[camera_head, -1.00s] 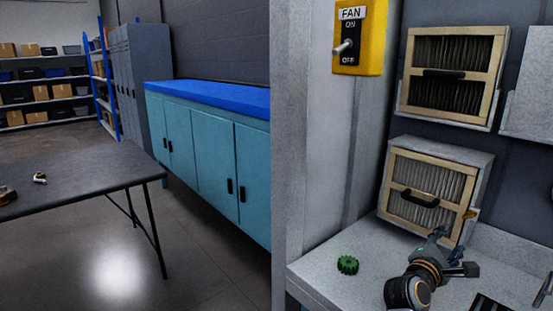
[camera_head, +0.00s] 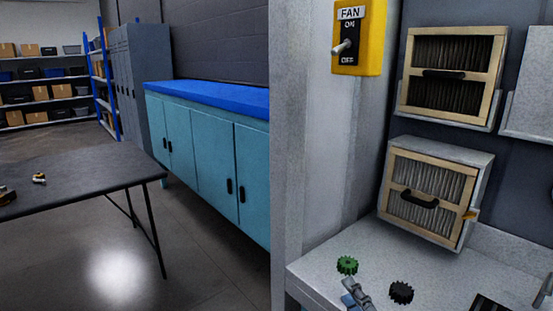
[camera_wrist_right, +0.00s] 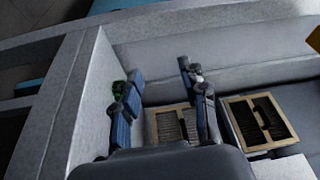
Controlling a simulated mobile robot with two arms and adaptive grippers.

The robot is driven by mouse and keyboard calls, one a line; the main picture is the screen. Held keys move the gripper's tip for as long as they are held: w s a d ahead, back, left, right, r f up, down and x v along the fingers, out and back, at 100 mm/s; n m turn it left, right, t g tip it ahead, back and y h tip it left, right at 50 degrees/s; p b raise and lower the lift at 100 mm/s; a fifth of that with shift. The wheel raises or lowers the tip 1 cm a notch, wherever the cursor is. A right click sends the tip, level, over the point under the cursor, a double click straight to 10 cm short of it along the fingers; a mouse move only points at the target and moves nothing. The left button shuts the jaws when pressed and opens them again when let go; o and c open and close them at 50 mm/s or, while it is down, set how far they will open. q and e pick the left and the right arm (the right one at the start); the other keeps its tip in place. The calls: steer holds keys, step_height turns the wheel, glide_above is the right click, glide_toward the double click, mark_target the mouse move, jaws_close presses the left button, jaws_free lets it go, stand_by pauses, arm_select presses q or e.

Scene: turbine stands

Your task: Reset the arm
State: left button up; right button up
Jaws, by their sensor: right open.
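My right gripper (camera_head: 356,294) shows at the lower edge of the head view, just in front of the green gear (camera_head: 347,265). In the right wrist view its two blue-padded fingers (camera_wrist_right: 163,98) stand apart with nothing between them. The rest of my right arm is out of the head view. A black gear (camera_head: 401,292) lies on the grey stand's surface to the right of the gripper. The green gear partly shows behind a finger in the wrist view (camera_wrist_right: 118,90). My left gripper is not in view.
A lower filter box (camera_head: 425,196) and an upper filter (camera_head: 452,74) with wooden frames are at the stand's back wall. A yellow fan switch (camera_head: 358,38) is on the left post. A dark table (camera_head: 85,175) and teal cabinets (camera_head: 215,165) stand to the left.

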steer(key=s+a+f+n+g+h, duration=0.2)
steer(key=s+f+n+g, duration=0.65)
steer(key=s+f, duration=0.5)
steer(key=s+d+f+n+g+h, duration=0.6)
steer(key=s+f, duration=0.3)
steer(key=s, duration=0.5)
step_height(320, 180, down, 27)
steer(key=s+d+y, duration=0.1)
steer(key=s, duration=0.1)
steer(key=s+d+f+g, duration=0.2)
steer(key=s+d+f, duration=0.1)
steer(key=s+f, duration=1.1)
steer(key=shift+s+f, duration=0.2)
steer(key=shift+s, duration=0.7)
